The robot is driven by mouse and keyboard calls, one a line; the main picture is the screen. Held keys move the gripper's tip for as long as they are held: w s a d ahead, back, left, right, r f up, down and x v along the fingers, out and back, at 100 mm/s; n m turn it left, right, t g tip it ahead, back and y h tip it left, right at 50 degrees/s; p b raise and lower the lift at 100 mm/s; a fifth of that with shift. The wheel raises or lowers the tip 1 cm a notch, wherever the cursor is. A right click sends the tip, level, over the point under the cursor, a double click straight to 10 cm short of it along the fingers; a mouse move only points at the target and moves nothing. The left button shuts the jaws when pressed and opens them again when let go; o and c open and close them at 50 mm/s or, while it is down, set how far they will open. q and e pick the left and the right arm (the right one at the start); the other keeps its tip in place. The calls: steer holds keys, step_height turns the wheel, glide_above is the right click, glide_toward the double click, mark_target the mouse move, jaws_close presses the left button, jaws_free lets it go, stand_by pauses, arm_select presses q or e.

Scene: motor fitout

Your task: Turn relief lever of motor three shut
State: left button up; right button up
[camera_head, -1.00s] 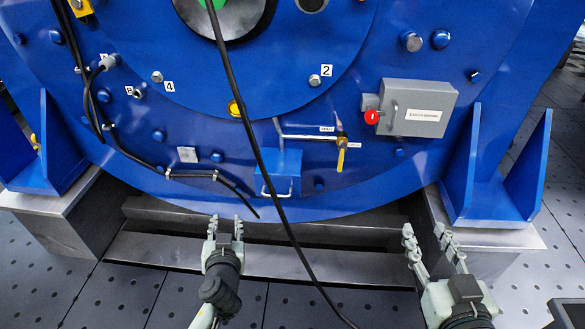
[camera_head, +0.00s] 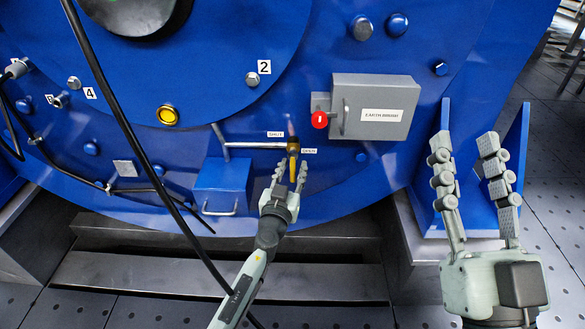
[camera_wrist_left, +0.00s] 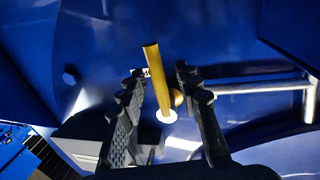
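The yellow relief lever (camera_head: 293,166) hangs down from a brass valve (camera_head: 292,143) at the end of a silver pipe on the blue motor. A label reading SHUT (camera_head: 275,134) is at its upper left and one reading OPEN (camera_head: 309,151) is at its right. My left gripper (camera_head: 289,172) is open at the lever. In the left wrist view the lever (camera_wrist_left: 156,80) stands between the two spread fingers (camera_wrist_left: 158,95), with a gap on each side; contact is not visible. My right gripper (camera_head: 471,155) is open and empty at the right, before the blue support.
A grey earth box (camera_head: 375,90) with a red knob (camera_head: 319,119) is right of the valve. A blue box (camera_head: 222,185) with a handle is at its lower left. A black cable (camera_head: 115,105) hangs across the front of the motor.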

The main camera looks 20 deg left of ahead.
arm_select(q)
steer(key=shift+w, duration=0.1)
jaws_close()
stand_by(0.5)
